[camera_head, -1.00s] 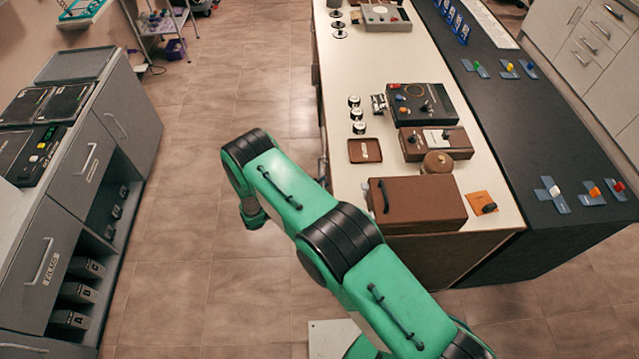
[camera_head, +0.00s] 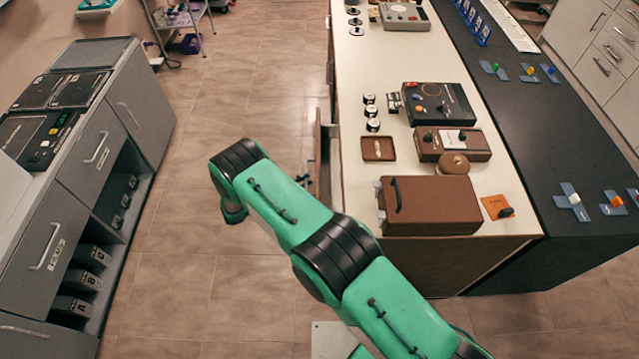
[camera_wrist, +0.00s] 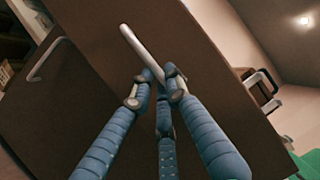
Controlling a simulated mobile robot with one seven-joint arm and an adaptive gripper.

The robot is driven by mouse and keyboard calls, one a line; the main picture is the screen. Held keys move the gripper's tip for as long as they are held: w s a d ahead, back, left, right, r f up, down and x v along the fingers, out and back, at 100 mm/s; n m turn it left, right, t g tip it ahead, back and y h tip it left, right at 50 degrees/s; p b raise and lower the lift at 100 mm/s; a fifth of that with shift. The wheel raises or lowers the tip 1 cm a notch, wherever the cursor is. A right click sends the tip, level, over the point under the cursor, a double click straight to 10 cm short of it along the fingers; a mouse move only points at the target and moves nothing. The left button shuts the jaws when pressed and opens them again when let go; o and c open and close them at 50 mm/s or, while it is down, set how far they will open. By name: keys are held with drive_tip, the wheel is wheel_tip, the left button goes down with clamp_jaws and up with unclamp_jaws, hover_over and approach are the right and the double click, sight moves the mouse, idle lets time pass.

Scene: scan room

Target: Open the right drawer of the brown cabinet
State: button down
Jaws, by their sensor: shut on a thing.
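In the wrist view, my gripper (camera_wrist: 157,84) has its blue fingers shut on the silver bar handle (camera_wrist: 134,42) of a dark brown drawer front (camera_wrist: 205,60). The handle appears tilted in this view. In the head view, a drawer (camera_head: 318,145) sticks out a little from the left side of the brown cabinet (camera_head: 395,262) with the cream top. My green arm hides part of that side, and my fingertips cannot be made out there. The drawer's inside is not clearly visible.
Another front with a silver handle (camera_wrist: 45,60) is at the left in the wrist view. A grey cabinet (camera_head: 150,100) stands across the aisle to the left. Bare tiled floor (camera_head: 250,90) lies between. A brown case (camera_head: 435,205) and several devices are on the cream top.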

drive_tip(key=a, duration=1.4)
drive_tip(key=shift+b, duration=0.3)
drive_tip(key=shift+f, duration=0.1)
drive_tip(key=c, duration=1.7)
unclamp_jaws()
drive_tip(key=shift+a, duration=0.1)
drive_tip(key=shift+o, duration=0.2)
drive_tip(key=shift+a, duration=0.15)
